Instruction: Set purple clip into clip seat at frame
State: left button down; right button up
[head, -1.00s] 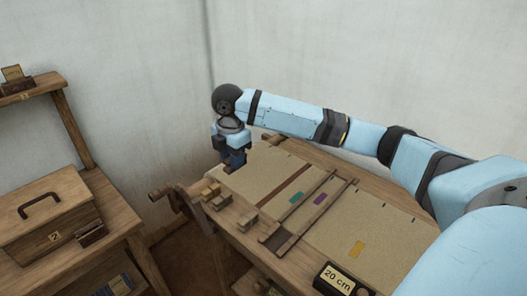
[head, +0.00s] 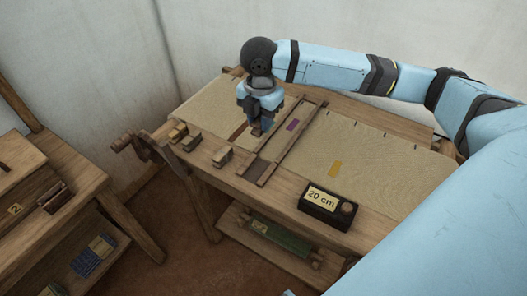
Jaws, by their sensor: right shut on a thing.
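My right gripper (head: 257,131) points down over the loom cloth (head: 375,155), just left of the wooden frame (head: 306,122) that lies across it. It is shut on a small brown piece, mostly hidden by the fingers; I cannot tell its colour mark or whether it touches the cloth. A purple patch (head: 292,125) shows on the cloth inside the frame. I cannot make out a separate purple clip or the clip seat. My left gripper is not in view.
Several small wooden blocks (head: 222,157) stand along the loom's front edge. A black box marked 20 cm (head: 328,205) sits at the front right. A yellow patch (head: 335,168) lies on open cloth. A side table (head: 60,170) stands at left.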

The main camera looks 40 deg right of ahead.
send_over(261, 166)
notch_tip(261, 166, down, 8)
jog(key=shift+f+b, duration=0.45)
notch_tip(261, 166, down, 6)
jog(key=shift+r+b, duration=0.25)
jog(key=shift+b, duration=0.1)
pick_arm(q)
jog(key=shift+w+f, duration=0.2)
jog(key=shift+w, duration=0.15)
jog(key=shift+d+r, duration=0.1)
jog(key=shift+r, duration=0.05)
pick_arm(e)
jog(key=o, duration=0.9)
jog(key=shift+f, duration=0.1)
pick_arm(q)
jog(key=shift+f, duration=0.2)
